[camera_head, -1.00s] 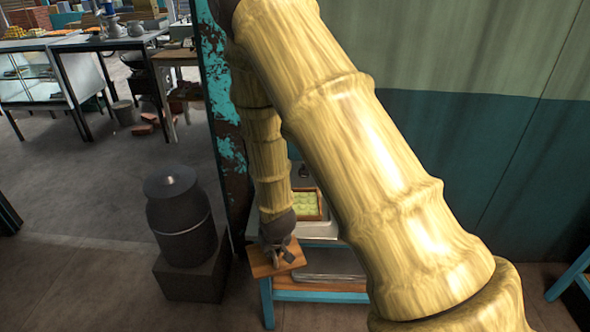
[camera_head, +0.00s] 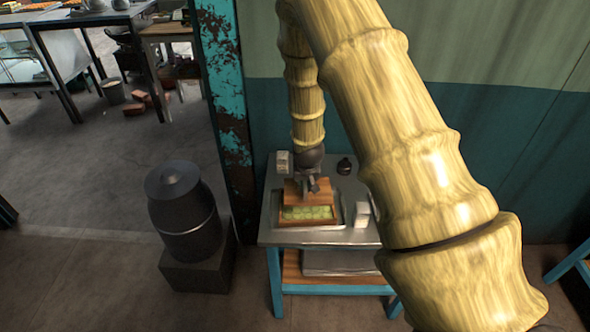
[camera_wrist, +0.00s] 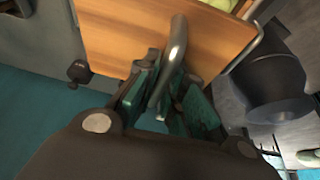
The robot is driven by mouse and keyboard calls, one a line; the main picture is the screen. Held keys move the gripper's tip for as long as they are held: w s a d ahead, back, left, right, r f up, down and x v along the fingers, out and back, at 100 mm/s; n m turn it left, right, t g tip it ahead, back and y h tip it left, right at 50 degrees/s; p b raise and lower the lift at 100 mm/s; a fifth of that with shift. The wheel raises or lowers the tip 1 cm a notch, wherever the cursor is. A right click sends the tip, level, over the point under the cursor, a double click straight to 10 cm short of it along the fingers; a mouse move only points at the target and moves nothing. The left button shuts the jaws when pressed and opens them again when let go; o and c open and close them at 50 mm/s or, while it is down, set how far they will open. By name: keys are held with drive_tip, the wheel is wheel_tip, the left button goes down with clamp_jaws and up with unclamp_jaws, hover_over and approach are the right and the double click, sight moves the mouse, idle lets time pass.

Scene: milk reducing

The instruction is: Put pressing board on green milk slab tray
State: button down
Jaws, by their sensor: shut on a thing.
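The pressing board is a flat wooden board (camera_head: 293,191) with a curved metal handle, which shows in the wrist view (camera_wrist: 176,50). My gripper (camera_head: 310,185) is shut on that handle; its teal fingers (camera_wrist: 165,98) close around it in the wrist view. The green milk slab tray (camera_head: 282,222) is a wooden frame with light green slabs, on the metal table. In the head view the board overlaps the tray's back part and looks tilted. The front slabs show. I cannot tell whether board and tray touch.
The metal-topped table (camera_head: 267,234) has blue legs. A white carton (camera_head: 362,214) stands right of the tray, a small box (camera_head: 282,162) behind left, and a dark bottle (camera_head: 344,166) behind right. A dark pot (camera_head: 184,216) on a block stands left of the table.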

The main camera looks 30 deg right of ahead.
drive_tip(key=shift+w, duration=0.6)
drive_tip(key=shift+s+f+b, duration=0.1)
drive_tip(key=shift+s+b, duration=0.3)
drive_tip(key=shift+s, duration=0.3)
drive_tip(key=shift+s+f, duration=0.15)
drive_tip(key=shift+f, duration=0.05)
drive_tip(key=x, duration=0.1)
drive_tip(key=b+x, duration=0.1)
drive_tip(key=x, duration=0.1)
drive_tip(key=shift+a+f, duration=0.1)
drive_tip(key=shift+a, duration=0.15)
drive_tip(key=shift+s+f+b, duration=0.2)
drive_tip(key=shift+f+b, duration=0.4)
drive_tip(key=shift+b, duration=0.15)
drive_tip(key=shift+b+x, duration=0.3)
drive_tip(key=shift+x, duration=0.5)
drive_tip(key=shift+s+a, duration=0.15)
drive_tip(key=shift+s, duration=0.1)
drive_tip(key=shift+f, duration=0.2)
